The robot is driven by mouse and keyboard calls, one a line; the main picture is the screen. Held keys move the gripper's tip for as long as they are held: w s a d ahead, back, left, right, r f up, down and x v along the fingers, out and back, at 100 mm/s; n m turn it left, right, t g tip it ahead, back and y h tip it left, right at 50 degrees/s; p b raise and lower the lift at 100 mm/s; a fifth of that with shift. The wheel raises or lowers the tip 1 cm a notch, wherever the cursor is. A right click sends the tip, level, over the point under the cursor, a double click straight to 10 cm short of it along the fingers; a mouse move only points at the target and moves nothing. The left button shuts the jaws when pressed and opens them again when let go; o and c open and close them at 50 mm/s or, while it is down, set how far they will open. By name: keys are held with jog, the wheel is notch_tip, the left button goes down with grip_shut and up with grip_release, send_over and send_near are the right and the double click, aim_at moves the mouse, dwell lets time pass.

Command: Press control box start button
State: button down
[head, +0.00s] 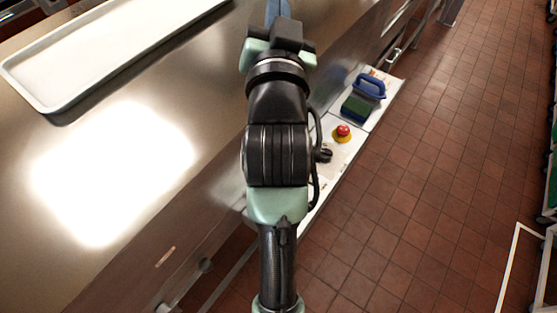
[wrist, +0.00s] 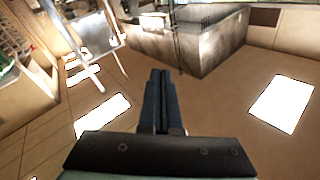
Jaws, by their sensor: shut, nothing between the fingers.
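My gripper (wrist: 160,72) is shut and empty in the wrist view, its two dark blue fingers side by side. In the head view my arm reaches up the middle, and the blue fingertips (head: 275,8) show at the top edge, over the counter side. I cannot make out a control box or its start button for certain in either view. A red mushroom-shaped button (head: 343,131) on a yellow base sits on a narrow white surface right of my arm. I cannot tell whether it belongs to the control box. My gripper is well apart from it.
A metal counter (head: 215,130) fills the left, with a shallow white tray (head: 65,105) on it. A blue-handled object (head: 370,86) and a green-and-blue block (head: 356,108) lie beyond the red button. The red-brown tiled floor (head: 430,170) is open at the right.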

notch_tip(320, 180, down, 23)
jog(key=m+g+p, duration=0.3)
jog(key=g+p, duration=0.2)
jog(key=g, duration=0.1)
jog(key=s+f+m+g+p, duration=0.1)
jog(key=s+f+g, duration=0.1)
jog(key=s+f, duration=0.3)
jog(key=s+f+m+g+p, duration=0.1)
jog(key=s+f+g, duration=0.1)
jog(key=s+f, duration=0.4)
notch_tip(320, 180, down, 5)
jog(key=shift+f+g+p, duration=0.2)
jog(key=shift+g+p, duration=0.1)
jog(key=shift+p, duration=0.05)
jog(key=shift+a, duration=0.1)
notch_tip(320, 180, down, 9)
jog(key=b, duration=0.8)
jog(key=shift+w+r, duration=0.1)
jog(key=shift+r, duration=0.05)
jog(key=shift+f+b, duration=0.3)
jog(key=shift+f, duration=0.15)
